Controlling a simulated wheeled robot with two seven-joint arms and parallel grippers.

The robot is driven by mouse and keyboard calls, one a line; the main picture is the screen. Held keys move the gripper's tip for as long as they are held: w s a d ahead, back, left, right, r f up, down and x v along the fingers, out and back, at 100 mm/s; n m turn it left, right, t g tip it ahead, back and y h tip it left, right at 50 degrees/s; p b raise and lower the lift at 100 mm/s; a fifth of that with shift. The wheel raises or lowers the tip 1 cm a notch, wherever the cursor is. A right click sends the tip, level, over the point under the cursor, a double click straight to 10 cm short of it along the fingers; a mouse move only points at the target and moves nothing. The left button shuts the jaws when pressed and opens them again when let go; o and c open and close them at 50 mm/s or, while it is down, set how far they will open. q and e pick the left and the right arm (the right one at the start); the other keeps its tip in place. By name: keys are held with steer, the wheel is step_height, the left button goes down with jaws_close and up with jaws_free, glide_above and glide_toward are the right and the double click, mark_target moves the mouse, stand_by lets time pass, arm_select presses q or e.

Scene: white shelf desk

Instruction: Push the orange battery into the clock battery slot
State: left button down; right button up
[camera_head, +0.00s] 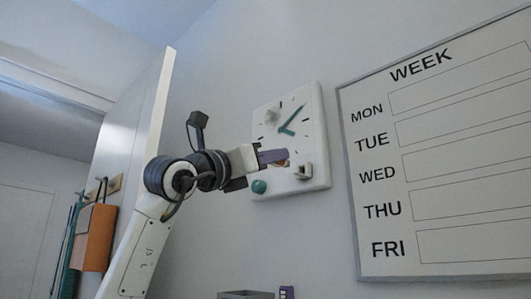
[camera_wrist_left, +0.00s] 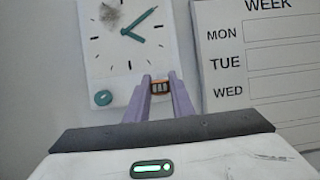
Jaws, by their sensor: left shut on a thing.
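The white square clock (camera_head: 312,125) with teal hands hangs on the wall, and it also shows in the left wrist view (camera_wrist_left: 112,62). A small pale holder (camera_head: 303,171) sticks out from its lower right part. My left gripper (camera_head: 281,157) has its purple fingers at the clock's lower face, just left of this holder. In the left wrist view the fingers (camera_wrist_left: 160,82) are shut on a small orange-edged, dark piece, the orange battery (camera_wrist_left: 160,87). Most of the battery is hidden by the fingers, and I cannot tell whether it touches the slot.
A whiteboard (camera_head: 440,160) with weekday rows is on the wall right of the clock. A teal knob (camera_head: 259,186) is at the clock's lower left. An orange bag (camera_head: 94,237) hangs at the far left. A small purple item (camera_head: 287,292) shows below the clock.

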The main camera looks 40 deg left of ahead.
mark_target(283, 162)
arm_select(q)
steer(key=shift+w+d+p, duration=0.2)
steer(key=shift+w+p, duration=0.5)
steer(key=shift+w, duration=1.3)
steer(key=shift+w+p, duration=0.9)
steer(key=shift+w, duration=0.5)
steer(key=c, duration=1.5)
jaws_free()
steer(key=shift+o, duration=0.2)
